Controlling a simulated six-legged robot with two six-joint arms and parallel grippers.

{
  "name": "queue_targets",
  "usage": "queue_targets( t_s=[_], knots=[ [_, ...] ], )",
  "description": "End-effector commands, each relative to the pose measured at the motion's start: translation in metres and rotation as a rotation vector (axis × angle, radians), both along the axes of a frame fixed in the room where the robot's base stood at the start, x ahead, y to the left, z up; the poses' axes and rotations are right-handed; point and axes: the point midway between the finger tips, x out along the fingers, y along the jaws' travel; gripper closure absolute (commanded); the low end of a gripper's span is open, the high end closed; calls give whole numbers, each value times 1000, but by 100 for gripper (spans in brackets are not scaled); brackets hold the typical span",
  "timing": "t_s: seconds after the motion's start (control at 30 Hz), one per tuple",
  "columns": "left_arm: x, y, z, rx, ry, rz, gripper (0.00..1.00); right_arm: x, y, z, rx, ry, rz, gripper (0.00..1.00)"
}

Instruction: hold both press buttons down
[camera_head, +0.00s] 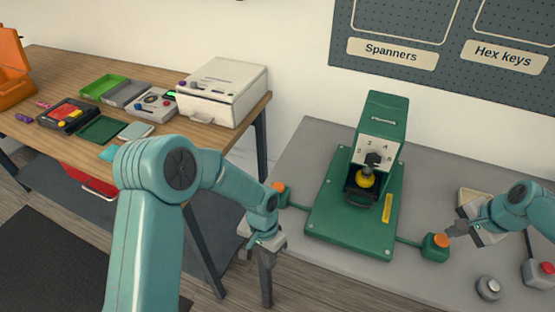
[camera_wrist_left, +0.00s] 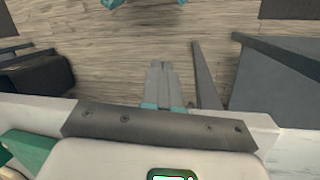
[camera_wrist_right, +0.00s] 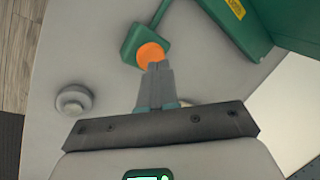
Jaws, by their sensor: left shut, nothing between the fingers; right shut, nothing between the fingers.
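The green press (camera_head: 380,150) stands on the grey bench, with a button box on a cable at each side. The left button (camera_head: 278,187) has an orange cap and sits near the bench's left edge, partly behind my left arm. My left gripper (camera_head: 266,272) is shut and empty, pointing down, apart from that button. The left wrist view shows its fingers (camera_wrist_left: 163,70) over the floor. The right button (camera_head: 442,240) has an orange cap on a green box. My right gripper (camera_head: 452,232) is shut and empty, its tips at the cap (camera_wrist_right: 150,54); I cannot tell whether they touch.
A grey round knob (camera_head: 488,288) and a grey box with a red button (camera_head: 541,270) are on the bench near the right gripper. A wooden table (camera_head: 60,65) with trays and a white machine (camera_head: 222,92) stands at the left. A pegboard (camera_head: 450,45) hangs behind.

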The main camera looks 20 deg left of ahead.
Motion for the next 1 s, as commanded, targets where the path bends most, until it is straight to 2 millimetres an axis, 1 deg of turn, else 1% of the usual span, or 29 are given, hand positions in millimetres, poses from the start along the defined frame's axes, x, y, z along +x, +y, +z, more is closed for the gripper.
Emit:
queue_targets(
  t_s=[0.03,0.13,0.2,0.27,0.3,0.37,0.4,0.5,0.6,0.7,0.77,0.87,1.0],
  knots=[
    [12,11,16,32,3,-25,100,0,0,0,0,0,0,100],
    [28,33,50,102,29,-69,100,0,0,0,0,0,0,100],
    [58,35,69,126,-76,-5,100,0,0,0,0,0,0,100],
    [81,38,88,142,-156,45,100,0,0,0,0,0,0,100],
    [95,40,102,151,-208,78,100,0,0,0,0,0,0,100],
    [115,43,122,159,-281,129,100,0,0,0,0,0,0,100],
    [126,45,136,163,-327,157,100,0,0,0,0,0,0,100],
    [149,48,166,166,-423,223,100,0,0,0,0,0,0,100],
    [163,51,187,164,-484,264,100,0,0,0,0,0,0,100],
    [169,52,196,162,-514,286,100,0,0,0,0,0,0,100],
    [170,52,194,162,-518,290,100,0,0,0,0,0,0,100],
    [170,52,184,163,-517,290,100,0,0,0,0,0,0,100],
    [169,52,165,161,-516,291,100,0,0,0,0,0,0,100]
  ],
)
